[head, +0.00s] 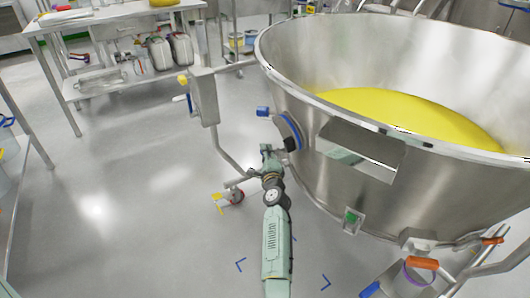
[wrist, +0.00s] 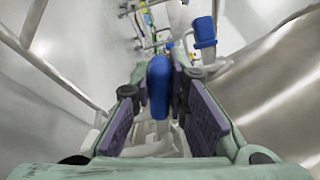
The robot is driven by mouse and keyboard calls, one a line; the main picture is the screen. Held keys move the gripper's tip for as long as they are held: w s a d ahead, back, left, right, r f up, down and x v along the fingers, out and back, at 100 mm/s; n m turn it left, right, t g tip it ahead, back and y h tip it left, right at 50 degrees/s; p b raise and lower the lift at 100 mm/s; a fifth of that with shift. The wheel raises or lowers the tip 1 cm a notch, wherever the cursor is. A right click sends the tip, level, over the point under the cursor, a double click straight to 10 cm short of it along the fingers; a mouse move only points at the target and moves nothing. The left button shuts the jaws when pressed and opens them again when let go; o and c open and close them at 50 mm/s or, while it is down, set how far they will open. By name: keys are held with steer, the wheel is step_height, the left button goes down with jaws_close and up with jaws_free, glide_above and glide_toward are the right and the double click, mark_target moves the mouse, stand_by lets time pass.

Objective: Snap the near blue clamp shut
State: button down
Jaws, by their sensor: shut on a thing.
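A blue clamp handle (wrist: 158,88) stands between the two finger pads of my gripper (wrist: 160,76) in the wrist view, and the gripper is shut on it. A second blue handle (wrist: 204,32) is farther off, up and to the right.
The large steel bowl (head: 345,185) with yellow powder (head: 410,112) fills the right. A steel post (head: 204,97) and a caster (head: 235,196) stand close to the gripper. A steel bench (head: 105,20) is at the back left. The floor on the left is open.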

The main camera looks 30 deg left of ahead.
steer(key=m, duration=0.1)
steer(key=r+m+p, duration=0.2)
steer(key=shift+w+d+r+m, duration=0.2)
steer(key=shift+w+d+m, duration=0.05)
steer(key=shift+d+m, duration=0.1)
steer(key=shift+w+d+r+m+p, duration=0.15)
steer(key=shift+r+m+p, duration=0.1)
steer(key=shift+m+p, duration=0.25)
steer(key=shift+w+d+r+m+p, duration=0.1)
steer(key=shift+r+m+p, duration=0.15)
steer(key=shift+m, duration=0.3)
steer(key=shift+w+d+r+m+p, duration=0.15)
steer(key=shift+d+m+p, duration=0.2)
steer(key=shift+m, duration=0.35)
steer(key=c, duration=1.6)
jaws_free()
steer(key=shift+o, duration=0.2)
steer(key=v, duration=1.2)
